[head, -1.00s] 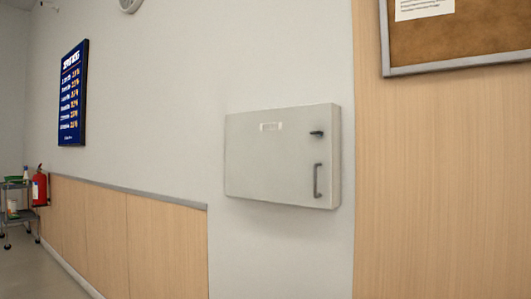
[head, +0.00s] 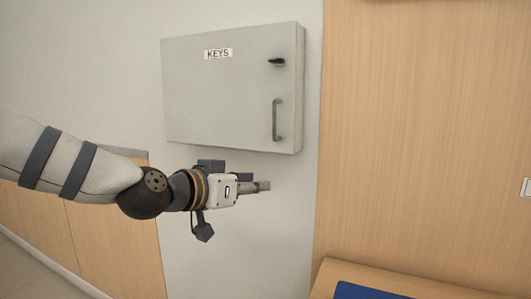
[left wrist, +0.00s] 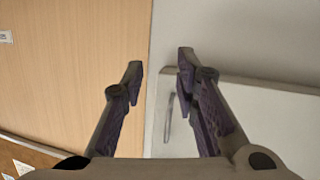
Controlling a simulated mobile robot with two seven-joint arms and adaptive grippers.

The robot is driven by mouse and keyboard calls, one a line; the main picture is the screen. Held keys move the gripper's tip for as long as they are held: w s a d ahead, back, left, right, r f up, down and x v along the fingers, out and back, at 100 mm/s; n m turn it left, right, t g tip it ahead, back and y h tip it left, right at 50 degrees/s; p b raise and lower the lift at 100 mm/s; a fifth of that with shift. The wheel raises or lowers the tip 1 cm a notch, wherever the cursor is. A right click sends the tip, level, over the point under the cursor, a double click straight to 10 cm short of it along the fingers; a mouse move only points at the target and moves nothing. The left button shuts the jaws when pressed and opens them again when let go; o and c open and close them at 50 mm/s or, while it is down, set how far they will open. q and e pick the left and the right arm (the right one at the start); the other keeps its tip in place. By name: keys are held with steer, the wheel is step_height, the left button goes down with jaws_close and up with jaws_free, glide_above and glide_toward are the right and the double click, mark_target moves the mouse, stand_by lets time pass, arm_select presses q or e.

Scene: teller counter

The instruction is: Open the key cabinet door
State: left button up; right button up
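The key cabinet (head: 215,100) is a grey wall box labelled KEYS, and its door is shut. A dark latch (head: 277,61) sits at the door's upper right, and a vertical bar handle (head: 276,120) is below it. My left gripper (head: 264,186) is in front of the wall, below the handle in the head view. In the left wrist view its two fingers (left wrist: 160,65) are spread apart with nothing between them. The cabinet (left wrist: 265,110) and its handle (left wrist: 169,117) also show there, the handle partly beside the right finger. My right gripper is not in view.
A wood panel (head: 420,130) covers the wall to the right of the cabinet. A ledge with a blue surface (head: 365,291) stands at the lower right. Lower wood panelling (head: 110,240) is at the left. The space before the cabinet door looks clear.

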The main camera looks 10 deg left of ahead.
mark_target(274, 113)
arm_select(q)
step_height(274, 113, up, 13)
steer(key=a+t, duration=0.3)
steer(key=shift+m+h, duration=0.4)
steer(key=b+x, duration=0.2)
steer(key=x, duration=1.1)
steer(key=shift+s+d+f, duration=0.1)
steer(key=shift+d+f, duration=0.05)
steer(key=shift+f, duration=0.1)
steer(key=shift+r, duration=0.1)
jaws_close()
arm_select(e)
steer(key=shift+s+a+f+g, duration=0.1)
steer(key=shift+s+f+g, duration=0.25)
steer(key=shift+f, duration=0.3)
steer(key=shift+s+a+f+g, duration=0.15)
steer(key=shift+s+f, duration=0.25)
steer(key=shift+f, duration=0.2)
